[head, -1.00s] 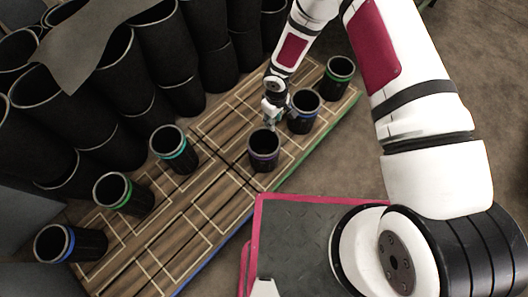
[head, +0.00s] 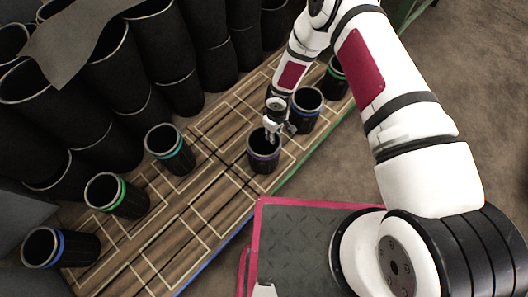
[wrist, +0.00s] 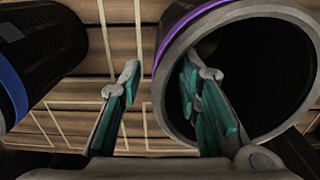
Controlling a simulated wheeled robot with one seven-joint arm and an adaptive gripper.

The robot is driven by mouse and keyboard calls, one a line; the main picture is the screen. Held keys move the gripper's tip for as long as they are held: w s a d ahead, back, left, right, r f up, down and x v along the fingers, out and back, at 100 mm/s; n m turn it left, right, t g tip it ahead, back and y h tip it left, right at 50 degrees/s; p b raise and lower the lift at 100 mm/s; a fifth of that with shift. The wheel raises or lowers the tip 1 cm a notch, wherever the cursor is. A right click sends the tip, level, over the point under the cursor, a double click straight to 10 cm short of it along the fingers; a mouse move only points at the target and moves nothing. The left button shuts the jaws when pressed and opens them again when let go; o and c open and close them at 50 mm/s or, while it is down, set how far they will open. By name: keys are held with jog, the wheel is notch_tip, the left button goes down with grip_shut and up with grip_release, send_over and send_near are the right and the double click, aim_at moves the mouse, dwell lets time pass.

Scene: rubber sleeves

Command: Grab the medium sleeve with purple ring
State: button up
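The sleeve with the purple ring (head: 263,160) is black with a grey rim and stands upright on the wooden board. In the wrist view the sleeve (wrist: 172,50) fills the right side, its open mouth facing the camera. My gripper (head: 272,129) is at the sleeve's far rim in the head view. In the wrist view my gripper (wrist: 160,76) is open, its teal-padded fingers apart. The right finger overlaps the sleeve's mouth and the left finger is outside, with the near wall between them in the picture. Contact and finger depth cannot be told.
A blue-ringed sleeve (head: 305,112) stands close behind to the right, and a green-ringed one (head: 335,80) farther back. More sleeves, teal (head: 170,152), green (head: 118,197) and blue (head: 62,248), stand to the left on the wooden board (head: 215,185). Large black sleeves (head: 105,90) line the back.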

grip_shut()
jog(key=shift+r, duration=0.1)
